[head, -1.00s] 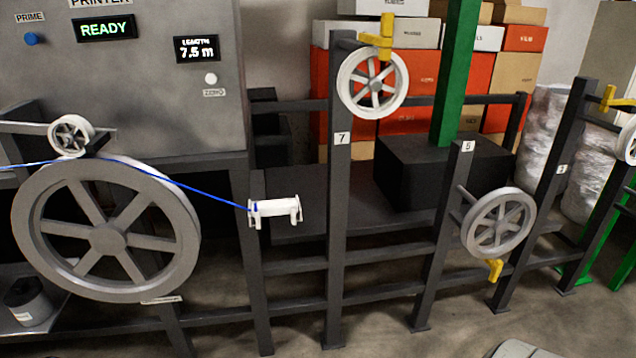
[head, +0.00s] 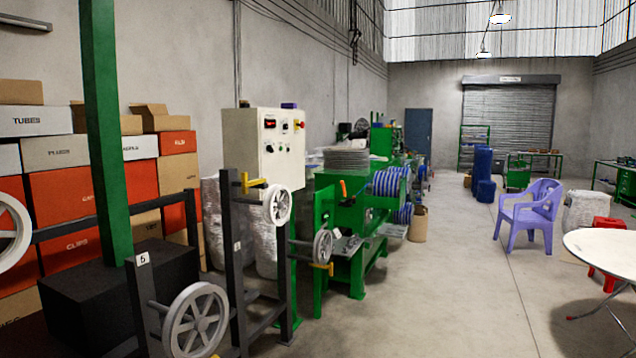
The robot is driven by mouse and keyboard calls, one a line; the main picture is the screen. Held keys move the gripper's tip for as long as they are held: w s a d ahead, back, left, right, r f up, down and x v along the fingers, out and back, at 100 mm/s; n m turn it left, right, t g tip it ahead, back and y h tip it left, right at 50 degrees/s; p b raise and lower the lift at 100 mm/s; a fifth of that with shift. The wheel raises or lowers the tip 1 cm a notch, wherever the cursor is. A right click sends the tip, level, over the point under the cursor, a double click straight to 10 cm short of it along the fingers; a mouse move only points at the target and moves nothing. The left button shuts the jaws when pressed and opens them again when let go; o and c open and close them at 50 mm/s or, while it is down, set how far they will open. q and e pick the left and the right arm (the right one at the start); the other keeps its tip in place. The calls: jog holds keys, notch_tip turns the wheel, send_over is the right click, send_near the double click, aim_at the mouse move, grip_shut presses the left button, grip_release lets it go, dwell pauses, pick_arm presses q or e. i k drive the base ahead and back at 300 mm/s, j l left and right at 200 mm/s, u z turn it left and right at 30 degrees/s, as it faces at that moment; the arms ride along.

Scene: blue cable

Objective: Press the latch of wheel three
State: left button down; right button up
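A grey post (head: 234,290) carries a small white label (head: 237,246) whose digit is too small to read surely. A white spoked wheel (head: 277,206) sits at the top of this post, with a yellow latch (head: 252,182) at its upper left. A lower grey wheel (head: 322,246) beyond it has a yellow latch (head: 324,268) beneath. A nearer grey wheel (head: 196,322) is on the post labelled 5 (head: 143,259); its latch is not seen. Neither of my grippers is in view.
A green column (head: 108,130) on a black block (head: 120,300) stands at left before stacked boxes (head: 75,205). A white control box (head: 264,147) and green machine (head: 350,215) stand behind the wheels. The floor (head: 450,300) is clear right of them, up to a purple chair (head: 530,213) and white table (head: 610,258).

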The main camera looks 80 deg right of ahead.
aim_at(245, 184)
jog(key=z, duration=1.95)
jog(key=i+u, duration=0.15)
jog(key=i, duration=0.4)
jog(key=i+l+u, duration=0.2)
jog(key=i, duration=0.4)
jog(key=i+l+u, duration=0.15)
jog(key=i, duration=0.4)
jog(key=i+l+u, duration=0.2)
jog(key=i, duration=0.3)
jog(key=i+l+u, duration=0.15)
jog(key=i+l, duration=0.3)
jog(key=i+j, duration=0.05)
jog(key=i, duration=0.05)
